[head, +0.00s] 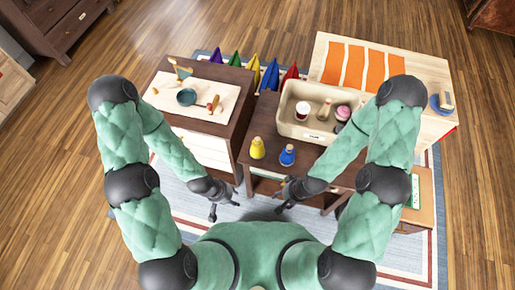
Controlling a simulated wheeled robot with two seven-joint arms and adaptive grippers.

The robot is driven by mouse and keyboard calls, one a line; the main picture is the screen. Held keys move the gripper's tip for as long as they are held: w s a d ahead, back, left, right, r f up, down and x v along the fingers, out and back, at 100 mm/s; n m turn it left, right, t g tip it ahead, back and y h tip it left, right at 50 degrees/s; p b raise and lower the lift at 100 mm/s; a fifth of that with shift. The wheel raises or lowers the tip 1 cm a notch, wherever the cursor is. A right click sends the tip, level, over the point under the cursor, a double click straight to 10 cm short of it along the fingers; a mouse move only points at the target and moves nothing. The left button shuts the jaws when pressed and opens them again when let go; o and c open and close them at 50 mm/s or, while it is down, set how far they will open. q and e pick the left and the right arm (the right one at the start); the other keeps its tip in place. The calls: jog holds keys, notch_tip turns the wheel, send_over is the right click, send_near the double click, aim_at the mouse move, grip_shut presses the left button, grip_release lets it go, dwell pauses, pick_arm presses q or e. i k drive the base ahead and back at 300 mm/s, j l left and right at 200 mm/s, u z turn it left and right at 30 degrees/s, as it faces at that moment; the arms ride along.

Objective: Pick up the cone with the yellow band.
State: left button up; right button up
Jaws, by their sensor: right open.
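A small yellow cone-like piece (257,149) and a small blue cone-like piece (288,156) stand upright near the front edge of the dark wooden table (262,126). Each seems to carry a band, but the band colours are too small to tell. My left gripper (224,209) is open and empty, in front of the furniture and left of both pieces. My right gripper (279,195) is open and empty, in front of the table and nearer the viewer than the blue piece. Neither gripper touches a piece.
A beige bin (284,122) with several items stands on the table behind the pieces. A white-topped cabinet (228,101) with a dark bowl (186,97) is left. Coloured pointed objects (270,75) stand behind. An orange-striped surface (432,72) is at back right.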

aim_at(256, 150)
jog(key=z, duration=0.25)
jog(key=k+j+z, duration=0.15)
jog(key=j+z, duration=0.15)
jog(key=z, duration=0.15)
jog(key=k+j+z, duration=0.15)
jog(key=z, duration=0.25)
jog(key=k+j+z, duration=0.2)
jog(key=z, duration=0.25)
jog(key=i+j, duration=0.1)
jog(key=i, duration=0.15)
